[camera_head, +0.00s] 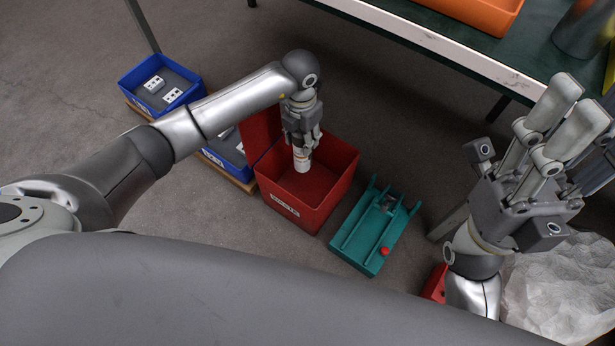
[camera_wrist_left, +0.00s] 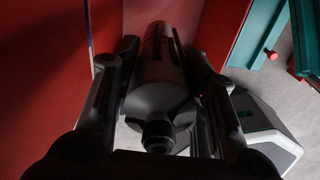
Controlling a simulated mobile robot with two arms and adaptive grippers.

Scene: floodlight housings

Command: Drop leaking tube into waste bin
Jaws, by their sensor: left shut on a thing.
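The waste bin (camera_head: 280,203) is an open red box on the floor, with a white label on its front. My left gripper (camera_head: 301,145) is above the bin's opening, pointing down. It is shut on the tube (camera_head: 302,160), whose white lower end shows below the fingers in the head view. In the left wrist view the tube (camera_wrist_left: 157,95) lies between the two fingers, dark in shadow, with its nozzle end towards the camera. Red bin walls (camera_wrist_left: 50,60) surround it. My right gripper (camera_head: 560,125) is at the right, its fingers pointing up and spread apart, with nothing between them.
Blue bins (camera_head: 137,85) with white parts stand left of the red bin. A teal fixture (camera_head: 350,245) with a red knob lies right of it. A table (camera_head: 440,42) with an orange tray (camera_head: 475,12) is at the top right. Clear plastic sheeting (camera_head: 560,290) is at the lower right.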

